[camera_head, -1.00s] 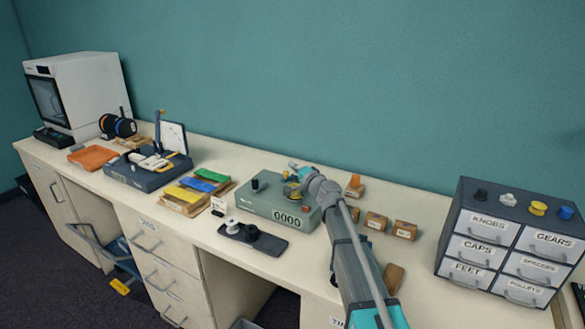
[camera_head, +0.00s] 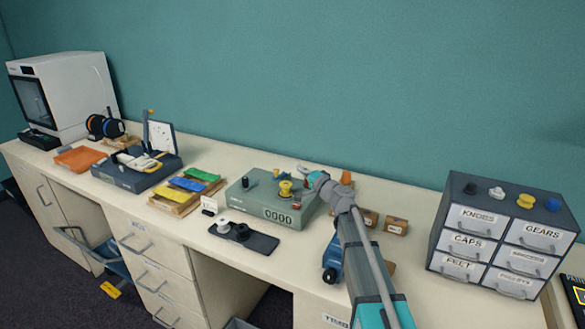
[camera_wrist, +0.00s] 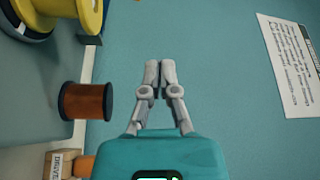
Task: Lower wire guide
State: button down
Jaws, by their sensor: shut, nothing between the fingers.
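The winder is a grey-green box (camera_head: 250,205) with a 0000 counter (camera_head: 278,216) on its front. A yellow spool (camera_head: 285,191) stands on its top, and a dark knob (camera_head: 247,180) is at its left. I cannot make out the wire guide for certain. My gripper (camera_head: 303,170) is at the back right of the winder, apart from the yellow spool. In the wrist view my gripper (camera_wrist: 158,75) is shut with nothing between the fingers. There the yellow spool (camera_wrist: 88,14) is at the upper left, and a copper-brown spool (camera_wrist: 88,101) is left of the fingers.
A dark tray (camera_head: 262,243) with a white and a black spool is in front of the winder. Small wooden boxes (camera_head: 396,226) stand to its right, then a drawer cabinet (camera_head: 500,235). A printed sheet (camera_wrist: 287,65) is on the wall.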

jog(key=shift+s+d+f+b, duration=0.15)
jog(key=shift+s+d+f, duration=0.15)
jog(key=shift+d, duration=0.2)
jog(key=shift+s+d+f+b, duration=0.2)
jog(key=shift+s+d, duration=0.1)
jog(key=shift+d, duration=0.15)
jog(key=shift+r, duration=0.1)
